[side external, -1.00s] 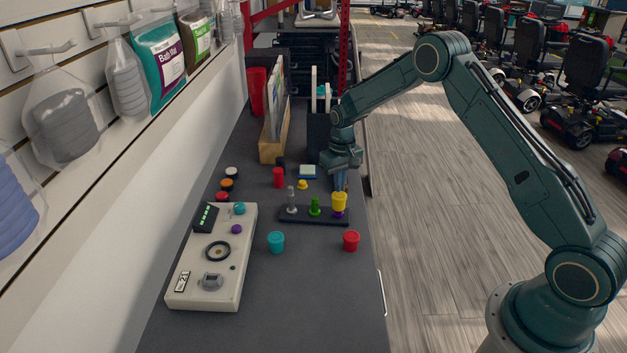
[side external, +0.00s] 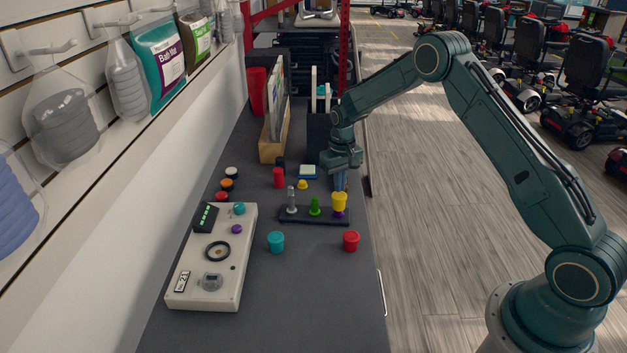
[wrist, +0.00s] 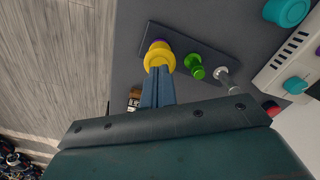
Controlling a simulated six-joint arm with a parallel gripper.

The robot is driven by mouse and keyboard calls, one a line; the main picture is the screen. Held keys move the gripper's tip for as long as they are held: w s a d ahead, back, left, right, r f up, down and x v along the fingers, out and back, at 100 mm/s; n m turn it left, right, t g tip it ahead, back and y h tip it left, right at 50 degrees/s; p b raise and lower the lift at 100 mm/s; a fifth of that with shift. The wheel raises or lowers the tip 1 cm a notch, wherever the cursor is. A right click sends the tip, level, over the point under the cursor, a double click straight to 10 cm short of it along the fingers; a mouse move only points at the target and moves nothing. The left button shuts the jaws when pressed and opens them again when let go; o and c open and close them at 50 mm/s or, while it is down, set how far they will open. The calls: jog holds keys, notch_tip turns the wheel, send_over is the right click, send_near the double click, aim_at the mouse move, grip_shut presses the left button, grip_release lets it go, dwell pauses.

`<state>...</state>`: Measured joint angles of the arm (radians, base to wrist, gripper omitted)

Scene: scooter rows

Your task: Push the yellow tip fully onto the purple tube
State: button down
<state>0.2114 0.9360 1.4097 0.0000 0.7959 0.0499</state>
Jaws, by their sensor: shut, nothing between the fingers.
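The yellow tip (side external: 339,201) sits upright on the purple tube (side external: 338,215), at the right end of a dark rack (side external: 299,219). Some purple shows below the tip in the side view, and a purple edge shows beside the yellow tip (wrist: 158,57) in the wrist view. My gripper (side external: 340,188) is shut and empty, pointing down right at the top of the yellow tip. In the wrist view the closed fingertips (wrist: 158,70) overlap the tip's near edge. I cannot tell whether they touch it.
The rack also holds a green piece (side external: 314,207) and a grey piece (side external: 291,200). A teal cup (side external: 276,242) and a red cup (side external: 351,241) stand in front. A control box (side external: 190,285) is at left.

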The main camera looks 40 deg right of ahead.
jog(key=shift+f, duration=1.45)
dwell(0.6)
jog(key=shift+r, duration=0.1)
dwell(0.5)
jog(key=shift+r, duration=1.7)
jog(key=shift+r, duration=0.15)
notch_tip(320, 180, up, 5)
jog(key=shift+f, duration=0.1)
dwell(0.3)
